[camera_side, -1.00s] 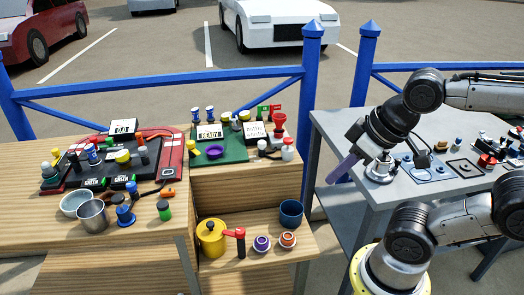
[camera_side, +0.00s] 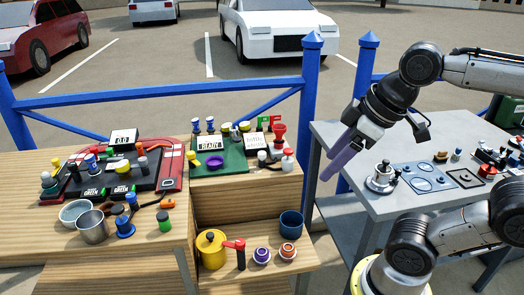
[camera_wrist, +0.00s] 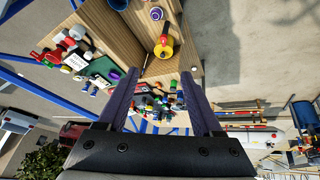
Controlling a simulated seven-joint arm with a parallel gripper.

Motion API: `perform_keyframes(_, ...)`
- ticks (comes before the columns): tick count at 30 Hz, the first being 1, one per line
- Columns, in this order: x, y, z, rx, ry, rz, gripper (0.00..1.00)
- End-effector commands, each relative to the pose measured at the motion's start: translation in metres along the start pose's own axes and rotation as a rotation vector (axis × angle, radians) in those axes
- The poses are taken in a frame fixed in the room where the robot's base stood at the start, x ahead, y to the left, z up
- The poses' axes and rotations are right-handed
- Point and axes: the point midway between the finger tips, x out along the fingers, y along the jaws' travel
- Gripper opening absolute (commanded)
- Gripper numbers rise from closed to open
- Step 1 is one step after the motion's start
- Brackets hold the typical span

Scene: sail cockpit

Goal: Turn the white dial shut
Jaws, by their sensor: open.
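My gripper (camera_side: 337,160) is open and empty. Its purple fingers point down and left in the side view, over the left edge of the grey table. In the wrist view the gripper (camera_wrist: 158,88) has its two fingers spread, with small knobs and parts far beyond them. A small white round piece with a red top (camera_side: 288,155) stands at the right edge of the wooden bench's raised shelf, left of my gripper and well apart from it. I cannot tell for certain whether it is the white dial, or how far any dial is turned.
The grey table (camera_side: 345,130) holds a silver round fitting (camera_side: 382,178) and a blue plate (camera_side: 430,178). The wooden bench (camera_side: 30,215) carries a yellow pot (camera_side: 211,250), a metal cup (camera_side: 93,227) and a blue cup (camera_side: 291,223). Blue railing (camera_side: 312,90) stands behind.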

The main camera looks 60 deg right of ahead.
Motion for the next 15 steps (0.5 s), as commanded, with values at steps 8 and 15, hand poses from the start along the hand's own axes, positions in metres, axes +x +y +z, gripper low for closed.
perform_keyframes(8, -0.027, 0.045, -0.096, -0.169, -0.070, 0.007, 0.67)
perform_keyframes(15, -0.010, 0.102, -0.171, -0.257, -0.158, -0.007, 0.67)
